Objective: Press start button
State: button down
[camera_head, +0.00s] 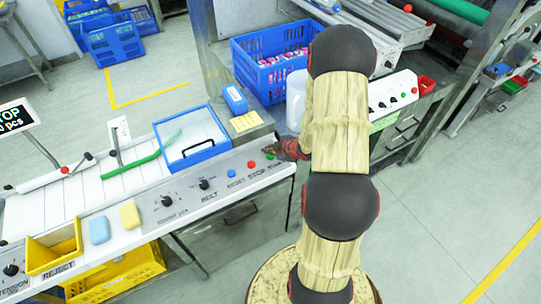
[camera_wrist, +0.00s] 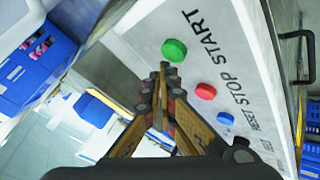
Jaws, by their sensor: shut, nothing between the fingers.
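In the head view my gripper (camera_head: 283,151) is just right of the button. I cannot tell whether the tips touch the button or panel.
A blue crate (camera_head: 275,62) with pink items stands behind. A white container (camera_head: 296,98) is close behind my gripper. A blue-framed tray (camera_head: 190,138) and black knobs (camera_head: 204,184) lie to the left. Another control panel (camera_head: 395,95) stands right of my arm.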

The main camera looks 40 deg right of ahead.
jog(key=shift+f, duration=0.1)
jog(key=shift+f+b, duration=0.3)
jog(key=shift+f, duration=0.05)
